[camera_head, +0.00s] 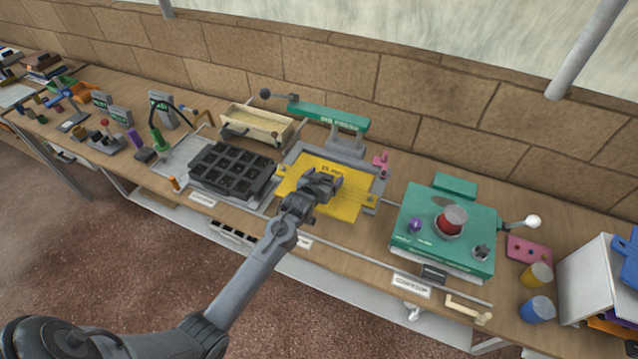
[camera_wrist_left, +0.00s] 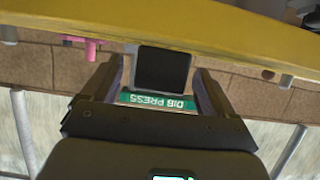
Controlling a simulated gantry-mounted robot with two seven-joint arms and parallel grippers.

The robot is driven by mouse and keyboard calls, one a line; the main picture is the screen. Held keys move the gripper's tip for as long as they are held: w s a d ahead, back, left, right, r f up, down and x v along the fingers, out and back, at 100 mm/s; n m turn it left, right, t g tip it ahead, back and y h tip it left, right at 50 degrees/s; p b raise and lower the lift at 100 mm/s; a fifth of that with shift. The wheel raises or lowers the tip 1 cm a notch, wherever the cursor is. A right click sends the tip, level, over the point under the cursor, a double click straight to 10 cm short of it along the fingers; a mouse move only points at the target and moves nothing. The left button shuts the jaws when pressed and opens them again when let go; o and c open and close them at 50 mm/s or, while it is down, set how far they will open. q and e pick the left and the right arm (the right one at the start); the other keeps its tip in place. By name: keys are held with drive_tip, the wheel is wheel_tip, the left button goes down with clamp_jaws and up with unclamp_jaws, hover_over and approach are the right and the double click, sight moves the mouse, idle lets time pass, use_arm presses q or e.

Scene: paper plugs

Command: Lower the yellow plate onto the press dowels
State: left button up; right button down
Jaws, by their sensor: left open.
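The yellow plate (camera_head: 340,206) is at the press bed in the head view, overlapping the grey frame (camera_head: 297,153). My left gripper (camera_head: 322,186) is over the middle of the plate and hides part of it. In the left wrist view the plate (camera_wrist_left: 180,20) spans the top. A dark square block (camera_wrist_left: 162,70) stands at the plate, between the spread fingers of my left gripper (camera_wrist_left: 158,82). I cannot tell whether the fingers touch it. Whether the plate rests on the dowels is not clear. My right gripper is not in view.
The green press arm (camera_head: 330,115) stands behind the plate, with a pink piece (camera_head: 381,160) at its right. A black compartment tray (camera_head: 232,170) lies left. A green box with a red knob (camera_head: 451,221) stands right. The stone wall closes the back.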

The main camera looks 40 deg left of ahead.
use_arm(q)
drive_tip(key=v, duration=0.9)
drive_tip(key=shift+d+f+p, duration=0.1)
drive_tip(key=shift+p, duration=0.3)
drive_tip(key=shift+s+d+r, duration=0.2)
drive_tip(key=shift+s+r, duration=0.15)
drive_tip(key=shift+s, duration=0.3)
drive_tip(key=shift+s, duration=0.1)
drive_tip(key=v, duration=1)
drive_tip(key=s+d+f+m+g+h, duration=0.25)
drive_tip(key=s+d+f+g, duration=0.2)
drive_tip(key=s+d, duration=0.35)
drive_tip(key=s+d+f+m+g+h, duration=0.1)
drive_tip(key=s+d+f+m+g, duration=0.3)
drive_tip(key=s, duration=0.7)
wheel_tip(320, 180, up, 23)
drive_tip(key=d+n+p, duration=0.1)
drive_tip(key=p, duration=2.2)
drive_tip(key=shift+w+f+g, duration=0.25)
drive_tip(key=shift+g, duration=0.1)
